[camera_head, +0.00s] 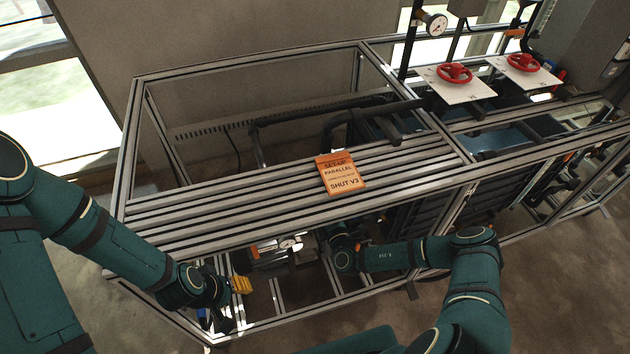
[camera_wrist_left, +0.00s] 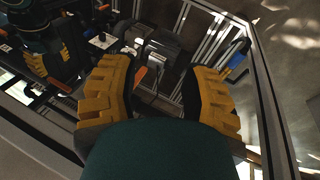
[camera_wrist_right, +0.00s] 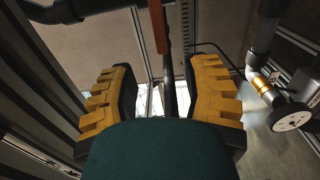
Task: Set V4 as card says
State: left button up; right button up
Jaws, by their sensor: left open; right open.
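An orange card (camera_head: 341,173) lies on the slatted top of the metal frame; its large words read "SET-UP PARALLEL" and "SHUT V3", and its smaller line is unreadable. I cannot tell which valve is V4. My left gripper (camera_head: 236,288) is low at the frame's front left; its yellow fingers stand open and empty in the left wrist view (camera_wrist_left: 158,88). My right gripper is under the slats, its fingers hidden in the head view. In the right wrist view its fingers (camera_wrist_right: 160,92) are open. An orange bar (camera_wrist_right: 157,25) and dark rod show beyond them, with no contact visible.
A blue handle (camera_wrist_left: 237,58) is right of my left gripper. A brass fitting (camera_wrist_right: 262,88) is right of my right gripper.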

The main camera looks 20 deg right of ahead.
pick_arm(q)
jog(key=shift+g, duration=0.3)
jog(key=f+b, duration=0.1)
jog(key=s+f+b, duration=0.1)
jog(key=f+b, duration=0.3)
jog(key=shift+s+d+f, duration=0.1)
jog(key=shift+s+d, duration=0.1)
jog(key=shift+s, duration=0.15)
pick_arm(e)
jog(key=w, duration=0.9)
jog(key=shift+w+a, duration=0.15)
jog(key=shift+a, duration=0.05)
jog(key=shift+w, duration=0.3)
grip_shut()
